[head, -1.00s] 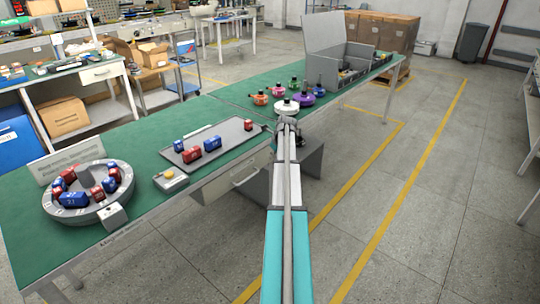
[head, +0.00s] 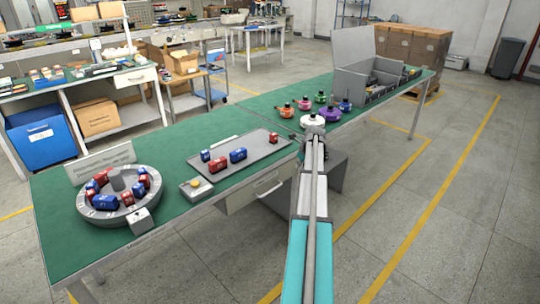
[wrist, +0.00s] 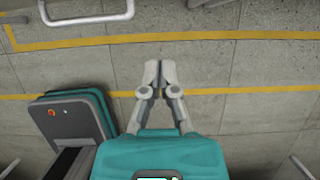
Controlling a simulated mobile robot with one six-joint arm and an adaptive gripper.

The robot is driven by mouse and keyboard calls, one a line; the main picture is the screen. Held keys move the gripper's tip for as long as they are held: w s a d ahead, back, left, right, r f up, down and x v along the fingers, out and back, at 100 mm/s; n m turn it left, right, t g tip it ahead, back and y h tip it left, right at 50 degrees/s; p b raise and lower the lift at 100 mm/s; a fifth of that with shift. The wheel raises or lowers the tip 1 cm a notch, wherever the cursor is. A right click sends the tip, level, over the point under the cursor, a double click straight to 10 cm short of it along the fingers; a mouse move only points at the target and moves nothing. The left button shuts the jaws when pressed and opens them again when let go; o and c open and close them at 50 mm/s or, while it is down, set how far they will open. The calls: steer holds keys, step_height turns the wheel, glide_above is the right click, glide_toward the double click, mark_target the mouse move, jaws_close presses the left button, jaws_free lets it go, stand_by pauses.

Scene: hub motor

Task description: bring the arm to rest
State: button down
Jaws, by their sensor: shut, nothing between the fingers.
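My gripper (wrist: 160,78) shows in the wrist view with its two grey fingers together and nothing between them. It hangs over bare grey floor with yellow lines, apart from any object. In the head view my arm reaches forward along the right side of the green workbench (head: 85,235). My gripper cannot be made out there.
On the workbench are a grey ring (head: 150,200) with red and blue blocks, a dark tray (head: 262,150) with blocks, several coloured round parts, a white round part (head: 313,121) by my arm, and a grey bin (head: 352,85).

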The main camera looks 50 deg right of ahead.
steer(key=shift+a, duration=0.1)
